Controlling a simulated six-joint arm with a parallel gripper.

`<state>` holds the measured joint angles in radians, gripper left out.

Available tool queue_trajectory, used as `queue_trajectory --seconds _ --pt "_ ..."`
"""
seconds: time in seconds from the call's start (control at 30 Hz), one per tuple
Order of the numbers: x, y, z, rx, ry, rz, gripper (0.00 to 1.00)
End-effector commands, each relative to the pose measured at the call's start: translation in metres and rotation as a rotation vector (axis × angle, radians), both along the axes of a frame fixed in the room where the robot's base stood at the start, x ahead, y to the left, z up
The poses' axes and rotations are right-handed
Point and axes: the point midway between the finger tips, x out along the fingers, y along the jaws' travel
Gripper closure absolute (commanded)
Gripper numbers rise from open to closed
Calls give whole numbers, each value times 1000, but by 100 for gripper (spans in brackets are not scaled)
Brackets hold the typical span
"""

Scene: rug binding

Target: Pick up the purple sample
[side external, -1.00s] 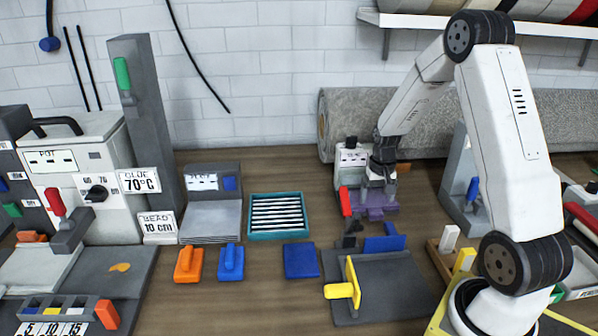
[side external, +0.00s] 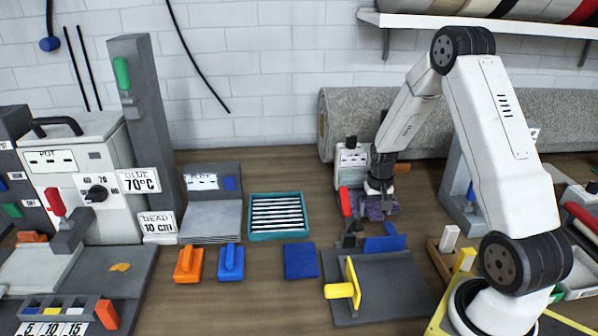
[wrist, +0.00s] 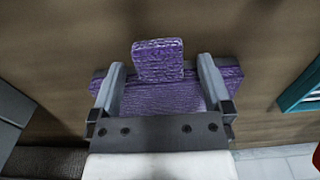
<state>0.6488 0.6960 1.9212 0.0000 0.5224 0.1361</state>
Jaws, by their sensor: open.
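The purple sample (side external: 376,213) lies on the wooden bench, in front of a small grey-white device with a red lever. In the wrist view it is a ribbed purple piece (wrist: 160,97) with a raised block at its middle. My gripper (side external: 380,197) is right over it, pointing down, and partly hides it in the side view. In the wrist view my gripper (wrist: 162,65) is open, with one finger on each side of the raised block and a gap to it on both sides. Whether the fingertips touch the sample cannot be told.
The small device (side external: 352,160) stands close behind my gripper. A grey board (side external: 385,290) with yellow and blue parts lies in front. A teal tray (side external: 276,234) stands to the left, with a blue square (side external: 301,261) before it. A grey rug roll (side external: 450,120) lies behind.

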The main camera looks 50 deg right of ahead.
Motion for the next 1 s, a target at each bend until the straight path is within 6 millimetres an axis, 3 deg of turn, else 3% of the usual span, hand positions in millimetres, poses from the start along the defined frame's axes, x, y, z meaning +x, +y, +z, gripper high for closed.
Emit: queue_trajectory --seconds 0.07,0.3,0.4,1.0 --pt "0 0 0 0 0 0 0" --pt "0 0 0 0 0 0 73" --pt "0 0 0 0 0 0 100" --pt "-4 4 12 2 4 0 100"
